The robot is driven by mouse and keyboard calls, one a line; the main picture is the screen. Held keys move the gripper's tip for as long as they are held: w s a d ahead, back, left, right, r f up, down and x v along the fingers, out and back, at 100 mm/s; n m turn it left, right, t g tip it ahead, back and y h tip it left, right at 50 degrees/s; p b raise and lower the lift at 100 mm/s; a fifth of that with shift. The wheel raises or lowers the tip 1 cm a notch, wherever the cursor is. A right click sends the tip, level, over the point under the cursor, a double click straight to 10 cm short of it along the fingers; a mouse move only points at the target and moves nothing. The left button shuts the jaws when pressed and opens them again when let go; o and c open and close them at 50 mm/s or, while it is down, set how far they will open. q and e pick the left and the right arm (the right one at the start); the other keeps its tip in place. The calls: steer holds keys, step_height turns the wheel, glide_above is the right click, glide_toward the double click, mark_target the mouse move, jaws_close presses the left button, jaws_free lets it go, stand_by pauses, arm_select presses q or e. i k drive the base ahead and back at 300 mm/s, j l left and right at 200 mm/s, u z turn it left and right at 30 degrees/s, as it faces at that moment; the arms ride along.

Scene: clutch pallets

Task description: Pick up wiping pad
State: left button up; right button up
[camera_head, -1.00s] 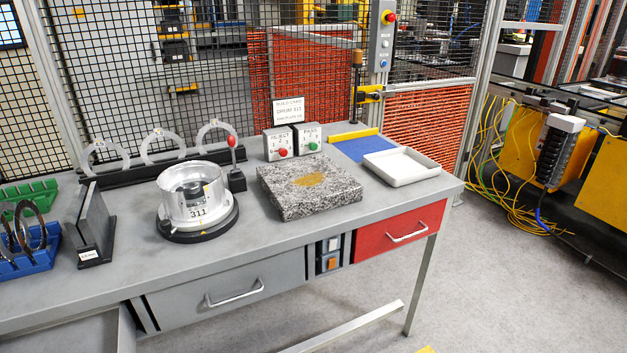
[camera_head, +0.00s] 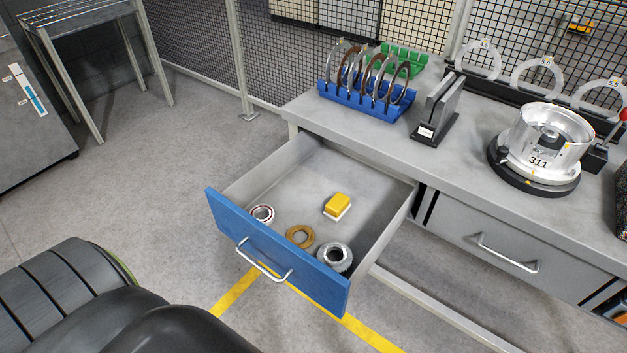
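A small yellow pad with a white underside (camera_head: 338,205), which looks like the wiping pad, lies in the open blue-fronted drawer (camera_head: 275,262) under the workbench. It sits toward the middle right of the drawer floor, apart from the other items. Neither gripper shows in the head view.
The drawer also holds a red-and-white ring (camera_head: 262,214), a brown ring (camera_head: 299,236) and a grey gear-like part (camera_head: 334,257). On the bench (camera_head: 450,165) stand a blue rack (camera_head: 365,100) of rings, a dark stand (camera_head: 435,112) and a metal drum (camera_head: 548,138).

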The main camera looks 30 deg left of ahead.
mark_target(338, 205)
steer(key=u, duration=0.85)
